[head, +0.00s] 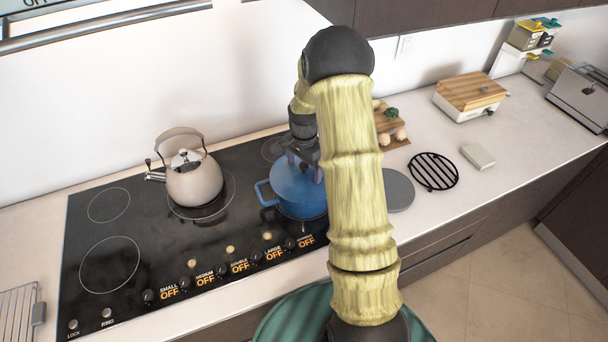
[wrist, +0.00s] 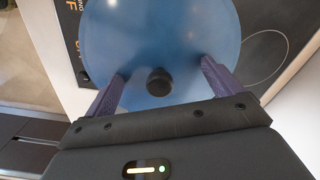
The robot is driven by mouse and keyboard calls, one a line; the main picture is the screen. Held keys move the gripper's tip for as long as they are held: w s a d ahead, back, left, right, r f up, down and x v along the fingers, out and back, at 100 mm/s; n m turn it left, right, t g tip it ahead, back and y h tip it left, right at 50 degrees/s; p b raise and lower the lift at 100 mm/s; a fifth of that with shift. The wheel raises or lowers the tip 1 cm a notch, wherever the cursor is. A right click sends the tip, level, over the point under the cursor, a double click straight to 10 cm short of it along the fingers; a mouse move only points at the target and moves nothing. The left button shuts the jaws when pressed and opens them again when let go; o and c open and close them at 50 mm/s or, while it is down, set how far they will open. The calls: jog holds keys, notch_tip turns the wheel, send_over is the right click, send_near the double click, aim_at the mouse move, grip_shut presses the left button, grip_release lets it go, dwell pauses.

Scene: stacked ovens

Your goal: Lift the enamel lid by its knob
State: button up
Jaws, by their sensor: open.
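A blue enamel pot stands on the right side of the black cooktop, and its blue lid (head: 296,177) is on top of it. In the wrist view the lid (wrist: 160,40) fills the upper middle, with a round black knob (wrist: 159,82) on it. My gripper (wrist: 164,76) is open above the lid. Its two purple fingers are spread, one to each side of the knob and apart from it. In the head view my gripper (head: 305,165) is over the pot, and my arm hides the knob and part of the lid.
A kettle (head: 194,180) stands on the cooktop (head: 150,252) left of the pot. Right of my arm are a grey disc (head: 398,190), a black trivet (head: 433,171), a board with food (head: 392,128) and a wooden-topped box (head: 470,92). The front right counter is mostly clear.

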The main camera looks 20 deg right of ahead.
aim_at(304, 164)
jog(key=shift+s, duration=0.2)
jog(key=c, duration=1.9)
jog(key=shift+f, duration=0.1)
grip_shut()
jog(key=shift+w+r+b, duration=0.1)
jog(key=shift+r+b, duration=0.2)
jog(key=shift+r, duration=0.05)
notch_tip(304, 164, up, 10)
jog(key=shift+w+f+b, duration=0.1)
jog(key=shift+f+b, duration=0.1)
jog(key=shift+b, duration=0.9)
